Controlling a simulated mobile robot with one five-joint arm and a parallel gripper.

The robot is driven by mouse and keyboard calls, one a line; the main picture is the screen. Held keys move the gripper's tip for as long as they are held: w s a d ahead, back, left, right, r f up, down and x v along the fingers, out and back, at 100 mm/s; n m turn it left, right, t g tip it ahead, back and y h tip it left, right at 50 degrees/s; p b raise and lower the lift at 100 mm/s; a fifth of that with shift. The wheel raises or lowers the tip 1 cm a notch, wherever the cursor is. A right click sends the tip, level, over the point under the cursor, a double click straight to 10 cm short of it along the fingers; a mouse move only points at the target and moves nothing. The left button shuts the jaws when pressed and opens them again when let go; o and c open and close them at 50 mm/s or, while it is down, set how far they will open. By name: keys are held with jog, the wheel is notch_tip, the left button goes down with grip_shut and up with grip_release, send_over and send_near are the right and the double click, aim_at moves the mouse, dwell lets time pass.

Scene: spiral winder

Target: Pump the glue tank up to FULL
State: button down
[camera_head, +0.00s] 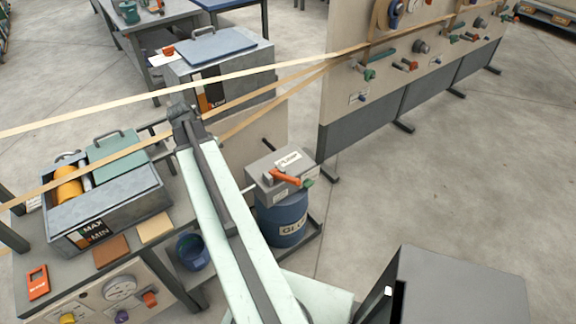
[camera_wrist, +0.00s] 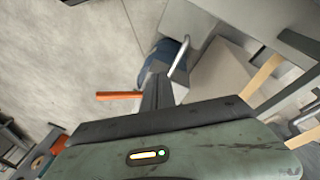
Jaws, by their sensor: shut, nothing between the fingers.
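The glue pump (camera_head: 282,168) is a grey box marked PUMP on a blue drum (camera_head: 283,220) lettered GLUE. Its orange-red lever (camera_head: 284,177) lies across the box. A grey tank (camera_head: 245,72) with a blue lid stands behind; its front gauge (camera_head: 211,92) shows an orange band and the word LOW, the rest partly hidden by strips. My gripper (camera_head: 181,112) is shut and empty, left of the pump and apart from it in the head view. In the wrist view my gripper (camera_wrist: 157,92) has an orange bar (camera_wrist: 118,96) beside it; I cannot tell whether they touch.
Pale strips (camera_head: 250,75) run across the view, close to my gripper. A grey trough (camera_head: 112,208) marked MAX and MIN sits on the left bench. A blue bucket (camera_head: 193,251) stands below. A panel (camera_head: 400,70) with knobs stands behind right. The floor (camera_head: 440,180) at right is clear.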

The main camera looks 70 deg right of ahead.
jog(key=s+d+r+m+g+p, duration=0.1)
jog(key=s+d+r+m, duration=0.2)
jog(key=s+d+m, duration=0.4)
jog(key=s+d, duration=0.6)
jog(key=s, duration=0.3)
jog(key=shift+s+r+m+g+p, duration=0.2)
jog(key=shift+m+g+p, duration=0.1)
jog(key=b, duration=1.1)
send_over(292, 178)
jog(key=w, duration=0.3)
jog(key=f, duration=1)
jog(key=shift+s+d+f, duration=0.1)
jog(key=shift+d+f, duration=0.15)
jog(key=shift+s+a+f+b, duration=0.25)
jog(key=shift+s+f+b, duration=0.15)
jog(key=shift+f, duration=0.15)
jog(key=shift+s+a+f+b, duration=0.3)
jog(key=shift+f+b, duration=0.1)
jog(key=shift+f, duration=0.1)
jog(key=shift+s+f, duration=0.15)
jog(key=shift+s, duration=0.05)
